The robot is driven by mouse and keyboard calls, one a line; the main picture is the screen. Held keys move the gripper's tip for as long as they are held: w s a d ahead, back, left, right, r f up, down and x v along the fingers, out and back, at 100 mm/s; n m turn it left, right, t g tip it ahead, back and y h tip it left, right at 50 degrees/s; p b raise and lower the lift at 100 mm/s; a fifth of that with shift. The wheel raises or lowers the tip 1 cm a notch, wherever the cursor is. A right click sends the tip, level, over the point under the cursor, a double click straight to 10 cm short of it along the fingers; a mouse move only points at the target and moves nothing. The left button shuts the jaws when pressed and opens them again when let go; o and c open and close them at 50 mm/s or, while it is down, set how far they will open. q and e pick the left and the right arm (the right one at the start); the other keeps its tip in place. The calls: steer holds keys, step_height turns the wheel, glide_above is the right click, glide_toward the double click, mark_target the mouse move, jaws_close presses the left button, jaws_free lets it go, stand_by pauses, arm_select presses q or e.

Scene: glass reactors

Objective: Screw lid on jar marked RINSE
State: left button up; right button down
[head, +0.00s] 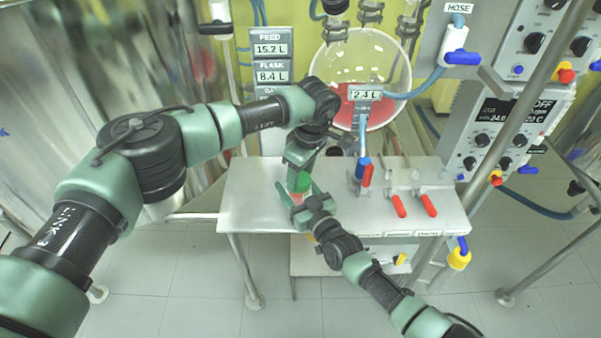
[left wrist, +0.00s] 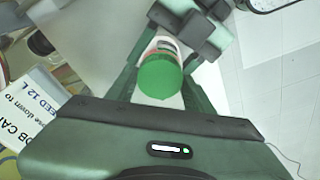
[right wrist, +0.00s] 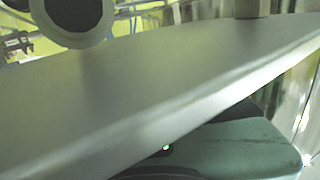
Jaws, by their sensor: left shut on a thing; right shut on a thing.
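A green lid (left wrist: 160,77) sits between the fingers of my left gripper (left wrist: 162,92) in the left wrist view. My left gripper points down over the table in the head view (head: 301,172) and is shut on the lid (head: 299,183). The jar (left wrist: 166,45), pale with a red band, is in line just beyond the lid; I cannot tell how far the lid is seated. My right gripper (head: 301,195) is shut around the jar from the front. Most of the jar is hidden, and its marking cannot be read.
The steel table (head: 252,195) is clear left of the jar. Red-handled clamps (head: 398,206) lie on its right half. A round glass flask (head: 362,70) with red liquid stands behind. In the right wrist view, the tabletop (right wrist: 150,85) fills the picture and hides the fingers.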

arm_select(q)
steer(key=m, duration=0.5)
steer(key=shift+a+t+h, duration=0.1)
steer(key=shift+t+h, duration=0.2)
arm_select(e)
steer(key=shift+f, duration=0.1)
arm_select(q)
steer(key=m, duration=0.5)
steer(key=shift+m+h, duration=0.4)
steer(key=o, duration=1.4)
steer(key=shift+s, duration=0.1)
steer(key=shift+r, duration=0.1)
steer(key=r, duration=0.4)
steer(key=s+r, duration=0.1)
steer(key=r, duration=0.6)
steer(key=shift+s+r, duration=0.35)
steer(key=shift+s, duration=0.05)
